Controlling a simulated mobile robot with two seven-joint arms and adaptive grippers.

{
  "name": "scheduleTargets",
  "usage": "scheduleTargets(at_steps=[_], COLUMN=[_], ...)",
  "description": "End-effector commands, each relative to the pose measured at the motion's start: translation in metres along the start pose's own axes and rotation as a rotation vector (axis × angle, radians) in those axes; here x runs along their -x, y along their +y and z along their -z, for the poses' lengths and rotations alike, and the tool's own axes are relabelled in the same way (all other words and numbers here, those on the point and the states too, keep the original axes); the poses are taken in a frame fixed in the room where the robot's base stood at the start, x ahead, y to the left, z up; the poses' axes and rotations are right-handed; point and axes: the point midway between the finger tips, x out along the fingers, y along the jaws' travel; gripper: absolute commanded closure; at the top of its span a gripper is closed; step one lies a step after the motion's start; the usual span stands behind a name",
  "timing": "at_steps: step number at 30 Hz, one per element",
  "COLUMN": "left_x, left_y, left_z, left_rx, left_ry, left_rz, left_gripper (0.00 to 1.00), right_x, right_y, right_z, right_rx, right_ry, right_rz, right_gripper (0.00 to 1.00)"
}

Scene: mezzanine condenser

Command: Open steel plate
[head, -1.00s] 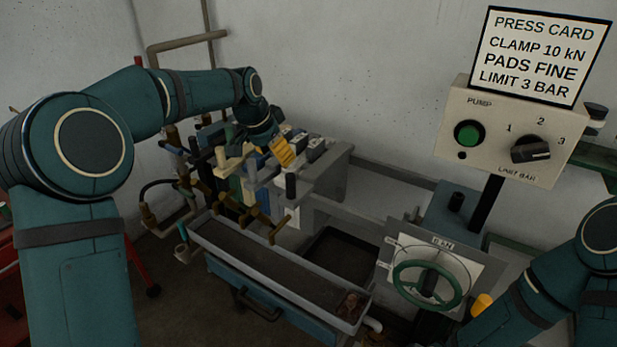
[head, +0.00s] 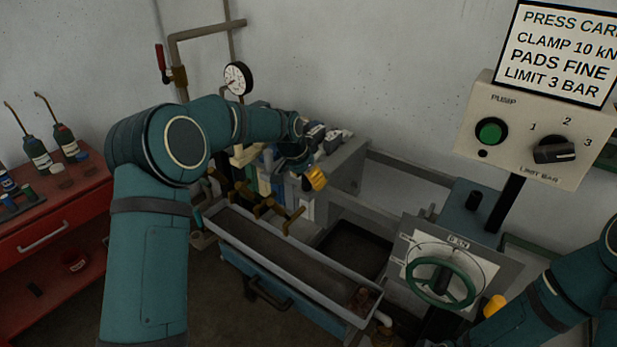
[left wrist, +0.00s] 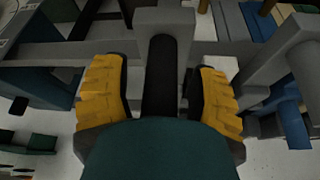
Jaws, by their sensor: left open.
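My left gripper (head: 316,179) is beside the filter press at the end of its plate stack. In the left wrist view its two yellow fingers (left wrist: 160,92) are apart, with a black upright grip (left wrist: 159,75) on a grey steel part (left wrist: 165,19) between them; I cannot tell whether they touch it. The steel plate's face is not clear in the head view, where my gripper and arm cover part of the stack (head: 262,183). A yellow fingertip of my right gripper (head: 494,305) shows by the handwheel; its opening is hidden.
A long drip tray (head: 260,240) runs below brass taps. A green handwheel (head: 441,276) is at right, under a pump panel (head: 525,135) and press card (head: 560,50). A red cabinet (head: 45,225) with bottles stands left. A pressure gauge (head: 237,78) is behind my arm.

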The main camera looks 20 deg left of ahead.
Motion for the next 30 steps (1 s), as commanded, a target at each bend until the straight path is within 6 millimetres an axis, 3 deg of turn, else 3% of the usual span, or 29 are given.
scheduleTargets(at_steps=[9,14,25,30], left_x=[-0.002,-0.002,-0.003,-0.005], left_y=[0.0,0.0,0.002,0.021], left_z=[0.0,0.0,0.0,0.003], left_rx=[0.0,0.0,-0.001,-0.004], left_ry=[0.0,0.0,-0.001,-0.001], left_rz=[0.0,0.0,-0.001,-0.004], left_gripper=[0.42,0.98,1.0,1.0], right_x=[0.0,0.0,-0.001,-0.006], right_y=[0.0,0.0,0.0,0.002], right_z=[0.0,0.0,0.0,-0.001], right_rx=[0.0,0.0,0.0,0.0], right_ry=[0.0,0.0,0.0,0.0], right_rz=[0.0,0.0,0.0,-0.001], right_gripper=[0.43,0.43,0.43,0.43])
